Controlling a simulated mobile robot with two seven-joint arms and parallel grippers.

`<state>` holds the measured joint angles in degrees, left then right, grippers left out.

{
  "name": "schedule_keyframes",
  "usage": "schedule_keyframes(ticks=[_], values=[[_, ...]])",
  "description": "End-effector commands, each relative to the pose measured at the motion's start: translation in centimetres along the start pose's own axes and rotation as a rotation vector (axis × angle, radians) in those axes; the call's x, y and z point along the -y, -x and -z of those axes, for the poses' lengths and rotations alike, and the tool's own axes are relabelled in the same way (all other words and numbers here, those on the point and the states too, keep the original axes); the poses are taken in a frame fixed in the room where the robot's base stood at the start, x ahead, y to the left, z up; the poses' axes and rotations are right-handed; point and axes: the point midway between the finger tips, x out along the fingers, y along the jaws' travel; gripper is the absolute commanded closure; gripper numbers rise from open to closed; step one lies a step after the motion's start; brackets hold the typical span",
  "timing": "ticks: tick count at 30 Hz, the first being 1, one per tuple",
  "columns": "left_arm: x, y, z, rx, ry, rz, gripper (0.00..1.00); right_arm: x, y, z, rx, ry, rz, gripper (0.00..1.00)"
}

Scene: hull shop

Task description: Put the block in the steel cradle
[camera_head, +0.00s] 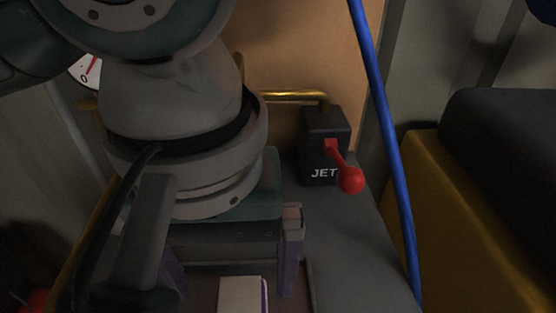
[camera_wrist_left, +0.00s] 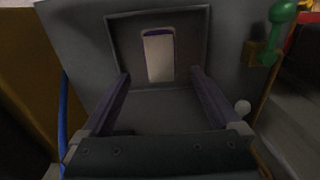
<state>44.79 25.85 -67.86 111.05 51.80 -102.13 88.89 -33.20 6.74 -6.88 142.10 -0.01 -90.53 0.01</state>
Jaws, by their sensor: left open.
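The block (camera_head: 243,293) is pale with a purple edge and is cut off by the bottom of the head view. In the left wrist view the block (camera_wrist_left: 159,58) lies in a shallow, dark-rimmed tray (camera_wrist_left: 190,17). My left gripper (camera_head: 232,268) is open and empty, pointing down at the tray. In the left wrist view its purple-grey fingers (camera_wrist_left: 159,76) stand apart at the near side of the block, one to each side of it, with gaps. I cannot make out a steel cradle for certain. My right gripper is not in view.
A black box marked JET (camera_head: 324,125) with a red-knobbed lever (camera_head: 349,180) stands behind, joined to a brass pipe (camera_head: 290,96). A blue hose (camera_head: 388,140) hangs right of it. A green-knobbed fitting (camera_wrist_left: 283,12) shows in the left wrist view. Grey bench (camera_head: 345,245) is bare right of the tray.

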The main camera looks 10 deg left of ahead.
Motion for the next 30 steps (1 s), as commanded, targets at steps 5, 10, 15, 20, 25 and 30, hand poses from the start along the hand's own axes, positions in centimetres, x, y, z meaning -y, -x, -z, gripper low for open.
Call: schedule_keyframes(ticks=[5,10,15,20,25,30], values=[[-0.1,3.2,0.0,-0.001,-0.001,-0.002,0.03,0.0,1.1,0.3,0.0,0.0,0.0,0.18],[-0.6,3.8,-0.5,0.007,-0.03,-0.03,0.03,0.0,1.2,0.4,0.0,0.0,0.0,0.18],[-3.3,3.0,-2.9,0.009,-0.192,-0.218,0.03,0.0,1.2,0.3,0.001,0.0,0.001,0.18],[-4.1,2.3,-3.8,-0.101,-0.312,-0.402,0.03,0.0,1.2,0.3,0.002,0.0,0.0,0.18],[1.0,0.2,-3.3,-0.255,-0.354,-0.353,0.03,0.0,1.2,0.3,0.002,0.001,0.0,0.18],[8.3,-1.7,-4.0,-0.313,-0.4,-0.159,0.03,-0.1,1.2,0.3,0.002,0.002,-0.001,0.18]])
